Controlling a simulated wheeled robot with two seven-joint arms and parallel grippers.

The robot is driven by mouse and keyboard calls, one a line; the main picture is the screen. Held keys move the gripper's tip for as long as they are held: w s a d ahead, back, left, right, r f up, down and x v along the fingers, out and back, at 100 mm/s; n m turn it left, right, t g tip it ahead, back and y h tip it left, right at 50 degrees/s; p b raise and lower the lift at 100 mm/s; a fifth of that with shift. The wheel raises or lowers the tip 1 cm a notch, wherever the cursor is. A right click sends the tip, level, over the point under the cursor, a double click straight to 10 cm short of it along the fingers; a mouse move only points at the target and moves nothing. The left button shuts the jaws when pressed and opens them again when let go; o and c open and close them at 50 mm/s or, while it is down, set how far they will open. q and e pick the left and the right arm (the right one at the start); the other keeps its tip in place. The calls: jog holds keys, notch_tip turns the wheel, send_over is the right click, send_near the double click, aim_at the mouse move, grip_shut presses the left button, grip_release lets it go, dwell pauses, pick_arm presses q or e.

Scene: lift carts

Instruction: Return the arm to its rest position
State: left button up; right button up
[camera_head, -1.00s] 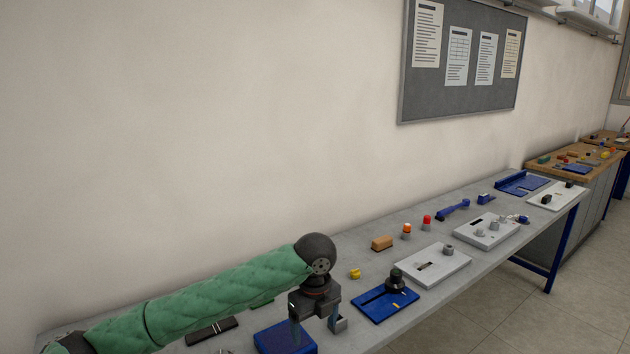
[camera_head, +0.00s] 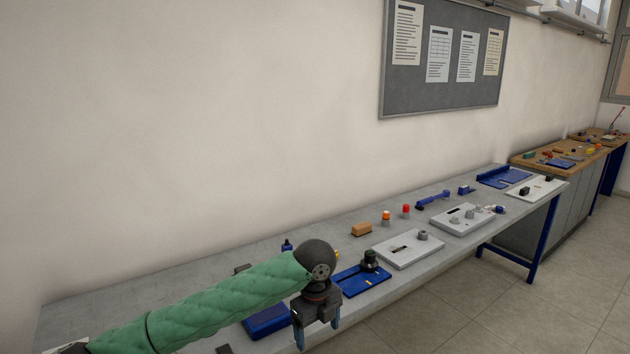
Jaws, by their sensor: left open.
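My left arm, in a green quilted sleeve, comes in from the lower left of the head view. My left gripper (camera_head: 317,338) points down near the front edge of the grey table (camera_head: 190,262). Its two fingers are apart, and I see nothing between them. The fingertips are close to the bottom of the picture. A blue block (camera_head: 266,320) lies on the table left of the gripper. A blue plate with a black knob (camera_head: 370,262) lies just beyond it to the right. My right gripper does not show.
Along the table stand grey plates (camera_head: 408,250), a wooden block (camera_head: 362,230), an orange-capped button (camera_head: 386,218), a red-capped button (camera_head: 406,211) and a blue handle (camera_head: 433,199). A wooden bench (camera_head: 560,157) stands farther right. The floor (camera_head: 480,300) in front is clear.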

pick_arm(q)
jog(key=s+d+f+n+h, duration=0.15)
jog(key=f+n, duration=0.25)
jog(key=f, duration=0.4)
jog(key=d+f+n+h, duration=0.2)
jog(key=f+n, duration=0.2)
jog(key=f, duration=0.4)
jog(key=s+a+f+n+t, duration=0.1)
jog(key=s+a+f+n, duration=0.2)
jog(key=f, duration=0.5)
jog(key=s+a+f+n+t, duration=0.1)
jog(key=s+f+n, duration=0.35)
jog(key=f, duration=0.35)
jog(key=s+a+f+n+y, duration=0.1)
jog(key=s+a+f+n, duration=0.2)
jog(key=s+a+f, duration=0.2)
jog(key=s+a+f+n+y, duration=0.1)
jog(key=s+a+f+n, duration=0.3)
jog(key=s+f, duration=0.7)
jog(key=s+a+f+n+y, duration=0.1)
jog(key=s+a+f+n, duration=0.3)
jog(key=s+a+f, duration=0.4)
jog(key=s, duration=0.4)
jog(key=shift+a+f+g, duration=0.2)
jog(key=shift+g, duration=0.2)
jog(key=shift+w+d, duration=0.1)
